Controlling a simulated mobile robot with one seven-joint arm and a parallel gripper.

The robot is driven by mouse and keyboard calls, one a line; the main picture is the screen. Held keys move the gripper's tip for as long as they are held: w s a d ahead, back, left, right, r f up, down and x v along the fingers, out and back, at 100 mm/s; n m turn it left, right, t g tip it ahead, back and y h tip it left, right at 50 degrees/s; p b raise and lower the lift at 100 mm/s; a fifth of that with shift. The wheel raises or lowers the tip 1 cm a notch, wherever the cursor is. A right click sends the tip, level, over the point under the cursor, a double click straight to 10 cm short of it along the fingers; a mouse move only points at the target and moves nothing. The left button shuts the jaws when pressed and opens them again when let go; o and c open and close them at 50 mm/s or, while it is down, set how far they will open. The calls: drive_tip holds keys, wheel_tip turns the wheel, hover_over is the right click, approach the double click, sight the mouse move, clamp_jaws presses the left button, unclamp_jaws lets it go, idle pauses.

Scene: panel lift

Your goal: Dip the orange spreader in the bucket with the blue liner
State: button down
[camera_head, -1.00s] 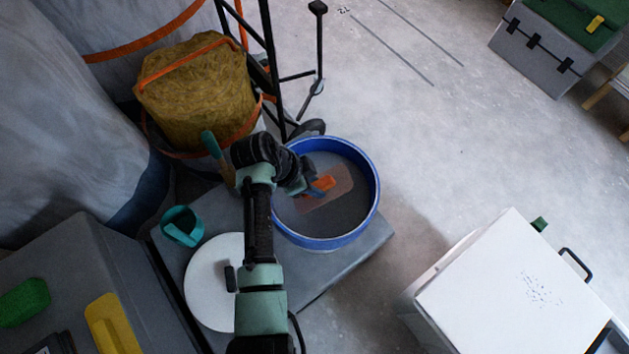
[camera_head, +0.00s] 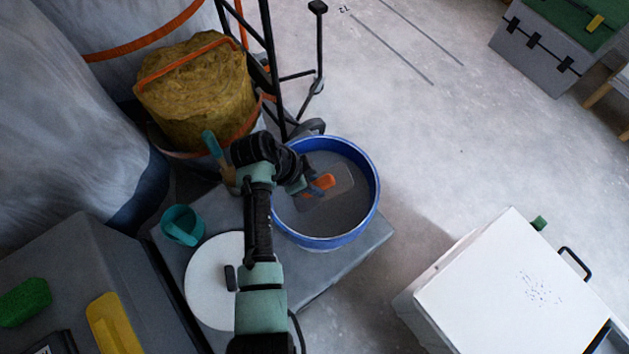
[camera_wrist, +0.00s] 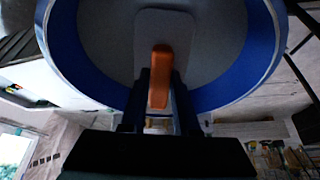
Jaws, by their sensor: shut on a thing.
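The orange spreader (camera_head: 326,181) has an orange handle and a flat, grey-looking plate. In the head view it lies inside the outline of the bucket with the blue liner (camera_head: 374,190), above or at the grey contents. I cannot tell how deep the plate sits. My gripper (camera_head: 311,186) is shut on the spreader's handle. In the wrist view the orange handle (camera_wrist: 160,75) stands between the two dark fingers of my gripper (camera_wrist: 160,98). The plate shows beyond it, with the blue liner (camera_wrist: 258,50) curving around.
The bucket stands on a grey platform (camera_head: 345,262). A white disc (camera_head: 208,285), a teal cup (camera_head: 182,226) and a container of yellow-brown material (camera_head: 195,95) are to its left. A white-topped box (camera_head: 510,295) is at lower right. The floor to the right is open.

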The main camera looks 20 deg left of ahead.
wheel_tip(320, 180, up, 11)
drive_tip(key=p, duration=0.9)
drive_tip(key=shift+f+p, duration=0.15)
drive_tip(key=shift+p, duration=0.25)
